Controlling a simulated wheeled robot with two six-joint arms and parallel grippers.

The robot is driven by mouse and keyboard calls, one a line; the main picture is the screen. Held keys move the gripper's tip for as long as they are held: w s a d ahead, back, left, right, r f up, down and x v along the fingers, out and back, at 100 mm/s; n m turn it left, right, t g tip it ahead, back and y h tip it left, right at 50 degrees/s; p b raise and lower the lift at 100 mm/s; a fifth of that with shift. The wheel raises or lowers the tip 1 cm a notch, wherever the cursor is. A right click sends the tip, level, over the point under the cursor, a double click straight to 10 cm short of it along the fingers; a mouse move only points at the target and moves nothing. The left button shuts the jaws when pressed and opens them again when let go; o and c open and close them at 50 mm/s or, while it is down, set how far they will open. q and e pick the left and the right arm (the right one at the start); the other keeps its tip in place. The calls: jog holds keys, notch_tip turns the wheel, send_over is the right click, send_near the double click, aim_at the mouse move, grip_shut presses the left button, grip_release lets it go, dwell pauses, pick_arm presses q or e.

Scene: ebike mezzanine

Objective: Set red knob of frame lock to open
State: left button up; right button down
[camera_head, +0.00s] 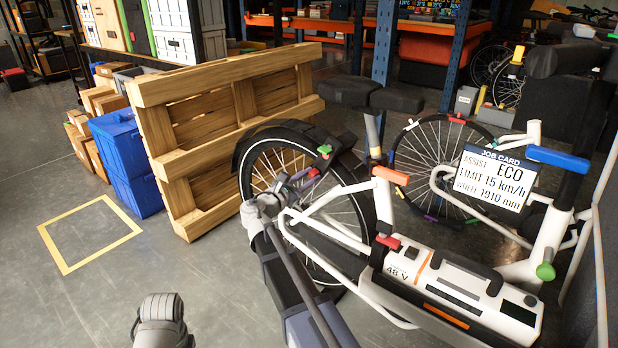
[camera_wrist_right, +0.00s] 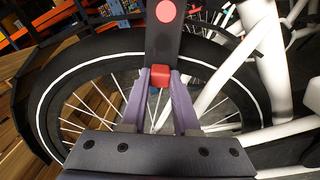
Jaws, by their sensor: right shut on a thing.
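The white e-bike (camera_head: 335,198) stands with its rear wheel near the middle of the head view. The red knob (camera_wrist_right: 160,75) is a small red block on a black upright part of the frame lock (camera_wrist_right: 163,45) in the right wrist view. A red round mark (camera_wrist_right: 166,11) sits higher on that black part. My right gripper (camera_wrist_right: 160,80) has its purple fingers on both sides of the knob, shut on it. My left gripper's fingers are not visible.
A wooden pallet (camera_head: 205,130) leans left of the wheel, beside blue boxes (camera_head: 122,150). The floor inside the yellow outline (camera_head: 62,265) is clear.

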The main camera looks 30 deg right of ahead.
dwell(0.8)
jog(key=r+p, duration=0.1)
jog(key=s+r+p, duration=0.1)
jog(key=p, duration=0.1)
jog(key=r+p, duration=0.1)
jog(key=r, duration=0.1)
jog(key=shift+s+d+r, duration=0.1)
jog(key=shift+s+d, duration=0.25)
jog(key=shift+s, duration=0.05)
jog(key=c, duration=0.6)
grip_release()
jog(key=shift+c, duration=0.2)
send_near(322, 162)
jog(key=shift+v, duration=0.8)
